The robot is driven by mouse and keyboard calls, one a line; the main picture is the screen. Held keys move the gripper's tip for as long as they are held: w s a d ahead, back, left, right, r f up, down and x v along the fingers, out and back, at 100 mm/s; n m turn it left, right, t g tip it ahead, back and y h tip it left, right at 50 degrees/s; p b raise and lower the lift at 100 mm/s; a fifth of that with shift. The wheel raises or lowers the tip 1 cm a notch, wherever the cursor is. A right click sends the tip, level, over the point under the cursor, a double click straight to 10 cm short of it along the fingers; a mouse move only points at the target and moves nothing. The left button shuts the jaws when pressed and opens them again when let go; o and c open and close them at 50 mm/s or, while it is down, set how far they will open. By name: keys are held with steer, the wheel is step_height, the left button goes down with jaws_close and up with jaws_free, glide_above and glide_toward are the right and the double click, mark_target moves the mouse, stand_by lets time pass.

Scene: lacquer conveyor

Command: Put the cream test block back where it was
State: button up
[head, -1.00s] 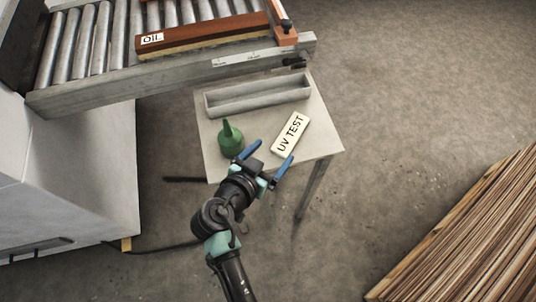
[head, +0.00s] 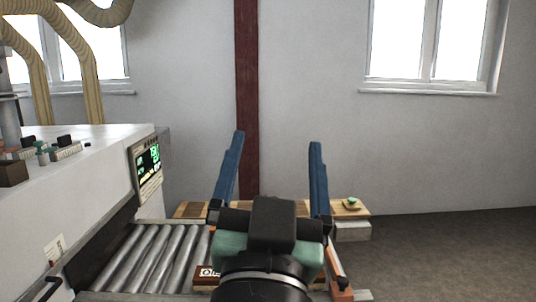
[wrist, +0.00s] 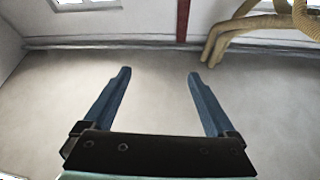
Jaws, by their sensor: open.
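My gripper (head: 277,140) is raised in front of the head camera, its two blue fingers spread wide. The cream test block is not visible in either current view. The small table that bore it is not visible either.
A roller conveyor (head: 140,262) runs from a white machine with a lit control panel (head: 148,168). A brown board labelled OIL (head: 207,275) lies on it, partly behind my arm. Pale hoses (wrist: 235,30) hang at upper right in the wrist view.

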steer(key=s+r+n+t+y, duration=0.2)
steer(key=s+r+n+t, duration=0.1)
steer(key=s+r, duration=0.6)
steer(key=shift+a+r+t, duration=0.4)
steer(key=shift+r+t, duration=0.2)
steer(key=shift+r, duration=0.2)
step_height(320, 180, up, 2)
steer(key=shift+r+p, duration=0.1)
steer(key=shift+p, duration=1)
steer(key=shift+w, duration=0.1)
